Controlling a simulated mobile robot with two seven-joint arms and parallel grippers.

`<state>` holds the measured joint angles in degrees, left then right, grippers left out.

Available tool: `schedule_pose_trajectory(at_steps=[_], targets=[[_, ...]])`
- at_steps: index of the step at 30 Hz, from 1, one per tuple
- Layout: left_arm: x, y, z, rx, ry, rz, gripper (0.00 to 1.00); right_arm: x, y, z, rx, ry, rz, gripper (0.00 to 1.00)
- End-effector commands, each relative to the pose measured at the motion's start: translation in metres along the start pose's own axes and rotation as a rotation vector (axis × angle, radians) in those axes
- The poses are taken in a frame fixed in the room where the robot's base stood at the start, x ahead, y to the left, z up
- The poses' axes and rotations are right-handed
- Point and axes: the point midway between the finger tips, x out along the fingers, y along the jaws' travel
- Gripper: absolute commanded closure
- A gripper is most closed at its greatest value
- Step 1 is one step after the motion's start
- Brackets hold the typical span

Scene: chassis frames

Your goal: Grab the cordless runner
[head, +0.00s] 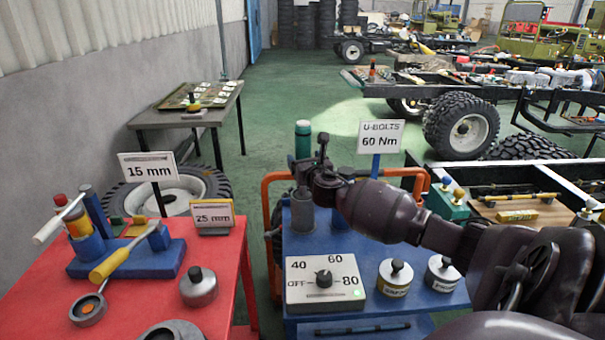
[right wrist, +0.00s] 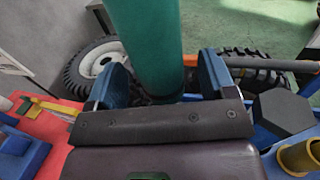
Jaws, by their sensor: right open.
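A green upright cylinder, which looks like the cordless runner (head: 303,139), stands at the back of the blue cart behind my right gripper (head: 321,168) in the head view. Its lower part is hidden by the gripper and a grey cylinder. In the right wrist view the green runner (right wrist: 154,45) rises between the two blue finger pads of my right gripper (right wrist: 160,82). The jaws are open, with a pad on each side of it; I cannot tell whether either touches. My left gripper is out of view.
The blue cart (head: 372,305) carries a dial box (head: 325,280), two capped weights and a "60 Nm" sign (head: 381,137). An orange rail (head: 268,215) runs beside it. A red table (head: 225,270) with tools stands left.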

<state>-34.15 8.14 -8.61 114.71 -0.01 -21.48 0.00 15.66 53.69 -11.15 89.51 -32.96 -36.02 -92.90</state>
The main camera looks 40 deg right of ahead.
Motion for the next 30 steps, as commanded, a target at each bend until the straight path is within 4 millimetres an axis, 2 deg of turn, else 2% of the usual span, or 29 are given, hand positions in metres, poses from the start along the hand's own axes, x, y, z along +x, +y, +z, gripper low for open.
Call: schedule_pose_trajectory(at_steps=[6,13,28,30], targets=[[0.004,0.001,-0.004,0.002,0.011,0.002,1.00,0.016,0.001,-0.001,0.000,0.001,0.000,0.23],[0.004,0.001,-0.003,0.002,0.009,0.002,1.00,0.017,0.001,-0.001,0.000,0.000,0.001,0.23],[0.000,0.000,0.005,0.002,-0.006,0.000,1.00,0.017,0.000,-0.001,0.000,0.001,0.001,0.98],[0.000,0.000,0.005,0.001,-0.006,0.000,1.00,0.017,0.000,-0.001,0.000,0.001,0.001,1.00]])
